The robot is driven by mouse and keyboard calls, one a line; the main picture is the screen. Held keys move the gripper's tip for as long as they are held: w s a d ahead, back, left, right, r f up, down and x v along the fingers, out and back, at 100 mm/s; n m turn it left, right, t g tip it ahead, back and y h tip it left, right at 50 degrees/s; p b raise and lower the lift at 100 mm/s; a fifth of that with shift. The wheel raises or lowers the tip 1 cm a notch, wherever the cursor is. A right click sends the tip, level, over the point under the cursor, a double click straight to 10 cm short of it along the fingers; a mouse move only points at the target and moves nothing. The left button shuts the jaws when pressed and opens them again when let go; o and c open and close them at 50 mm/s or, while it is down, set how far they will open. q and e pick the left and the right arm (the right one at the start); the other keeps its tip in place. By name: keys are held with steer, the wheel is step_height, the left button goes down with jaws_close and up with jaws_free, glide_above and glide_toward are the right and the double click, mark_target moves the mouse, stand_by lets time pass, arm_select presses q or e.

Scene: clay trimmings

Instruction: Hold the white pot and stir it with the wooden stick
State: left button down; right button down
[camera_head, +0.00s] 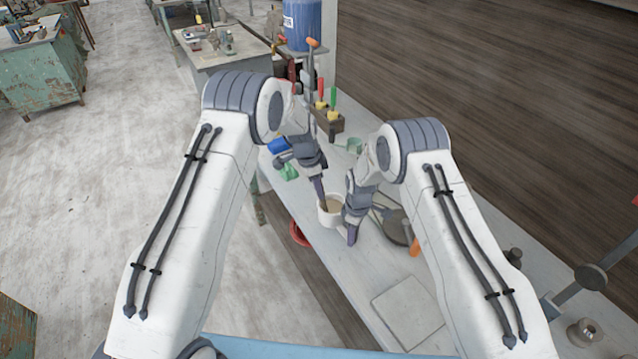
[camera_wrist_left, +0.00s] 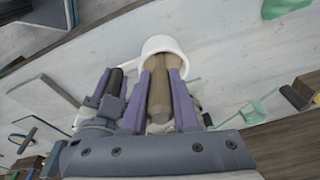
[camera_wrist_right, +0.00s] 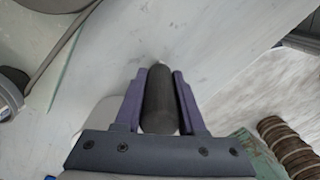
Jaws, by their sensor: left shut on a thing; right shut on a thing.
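The white pot (camera_head: 327,219) is at the left edge of the long pale table in the head view. Its white rim (camera_wrist_left: 158,45) shows at the top of the left wrist view. My left gripper (camera_head: 319,190) is shut on the wooden stick (camera_wrist_left: 160,95), whose far end is inside the pot. My right gripper (camera_head: 351,236), beside the pot at its right, is shut on a dark cylindrical handle (camera_wrist_right: 160,100), which seems to be the pot's. The fingers hide part of it. I cannot tell if the pot touches the table.
A dark round pan (camera_head: 397,228) lies right of the pot. A red ring-shaped thing (camera_head: 299,234) is at the table's left edge. A wooden tool block (camera_head: 328,122) stands farther back. A pale square slab (camera_head: 408,308) lies nearer me. A wooden wall (camera_head: 480,100) bounds the right.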

arm_select(q)
steer(key=shift+s+d, duration=0.3)
steer(key=shift+d, duration=0.25)
steer(key=shift+s+d, duration=0.25)
steer(key=shift+d, duration=0.25)
steer(key=shift+w, duration=1.2)
steer(key=w+d+v, duration=0.1)
steer(key=d+v, duration=0.1)
steer(key=v, duration=0.8)
steer(key=shift+r, duration=0.65)
steer(key=shift+a, duration=0.15)
arm_select(e)
steer(key=shift+c, duration=2.1)
jaws_free()
steer(key=shift+r, duration=0.15)
step_height(320, 180, up, 12)
steer(key=shift+f, duration=0.1)
